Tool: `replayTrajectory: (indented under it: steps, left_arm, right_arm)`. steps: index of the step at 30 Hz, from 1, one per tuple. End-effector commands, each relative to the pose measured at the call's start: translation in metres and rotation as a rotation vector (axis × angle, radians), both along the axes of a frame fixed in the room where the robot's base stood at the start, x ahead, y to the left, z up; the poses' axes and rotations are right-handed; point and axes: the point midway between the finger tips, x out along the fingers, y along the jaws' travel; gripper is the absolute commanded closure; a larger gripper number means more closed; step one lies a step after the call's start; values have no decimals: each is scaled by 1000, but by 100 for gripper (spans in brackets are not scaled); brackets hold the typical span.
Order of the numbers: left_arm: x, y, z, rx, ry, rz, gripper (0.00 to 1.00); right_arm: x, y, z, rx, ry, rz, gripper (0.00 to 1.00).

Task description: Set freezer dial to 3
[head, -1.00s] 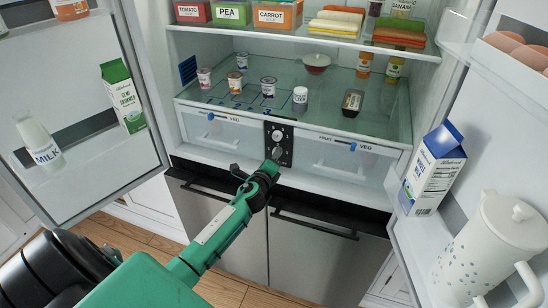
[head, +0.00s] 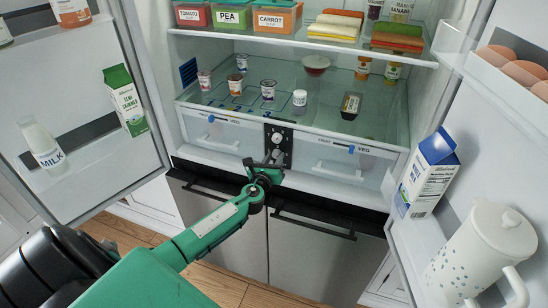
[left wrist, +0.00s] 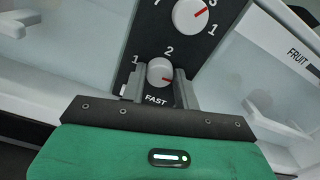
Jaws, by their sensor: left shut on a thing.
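The black control panel (head: 278,138) sits between the two drawers and carries two white dials. In the left wrist view, the lower dial (left wrist: 160,71) has 1, 2 and FAST printed around it. A red mark shows low on its face; I cannot tell which number it points at. My left gripper (head: 276,157) is shut on the lower dial, one finger on each side. The right finger hides the printing there. My right gripper is not in view.
Drawers flank the panel, the left drawer (head: 215,134) and the right drawer (head: 345,163). Small pots stand on the glass shelf (head: 330,118) above. Both fridge doors stand open; a milk carton (head: 430,175) and a white jug (head: 485,250) are on the right one.

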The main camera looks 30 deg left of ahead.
Motion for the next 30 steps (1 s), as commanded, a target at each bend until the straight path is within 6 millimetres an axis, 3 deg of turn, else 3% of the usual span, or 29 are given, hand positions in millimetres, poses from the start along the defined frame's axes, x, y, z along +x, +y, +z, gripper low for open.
replayTrajectory:
  steps: [20,21,24,30]
  left_arm:
    - [-1,-1,-3,67,20,-2,92]
    - [-1,-1,-3,67,20,-2,67]
    - [-1,-1,-3,66,20,-2,48]
    - [0,0,-1,66,18,-1,48]
  right_arm:
    - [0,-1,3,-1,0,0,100]
    - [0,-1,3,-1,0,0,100]
    - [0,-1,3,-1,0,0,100]
    - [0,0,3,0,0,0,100]
